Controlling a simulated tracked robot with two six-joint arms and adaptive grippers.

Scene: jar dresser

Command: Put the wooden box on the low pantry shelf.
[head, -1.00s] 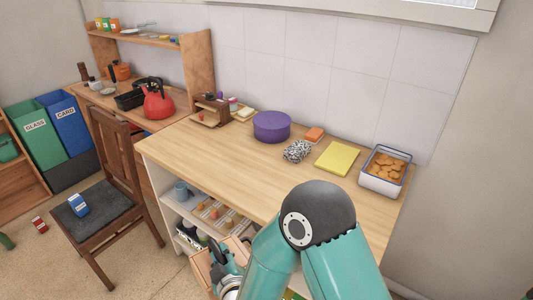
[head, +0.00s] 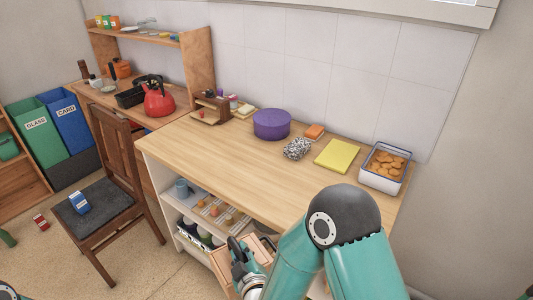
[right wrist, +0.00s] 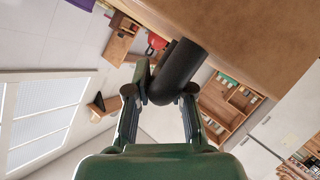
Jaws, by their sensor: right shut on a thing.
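The wooden box (head: 222,264) is a pale wood box low in the head view, in front of the shelf unit. My right gripper (head: 240,256) is shut on it, and the gripper and arm hide part of it. In the right wrist view, the fingers (right wrist: 158,95) close on a dark rounded part, and a brown wooden surface (right wrist: 255,30) fills the upper right. The white shelf unit (head: 152,181) under the wooden worktop has an upper shelf with a blue mug (head: 182,188) and small round items. Its lower shelf holds a rack of jars (head: 198,233).
The worktop (head: 220,160) above carries a purple tin (head: 271,124), a yellow pad (head: 337,156) and a biscuit container (head: 386,167). A wooden chair (head: 119,165) stands left of the shelf unit. The floor (head: 160,270) between chair and gripper is clear.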

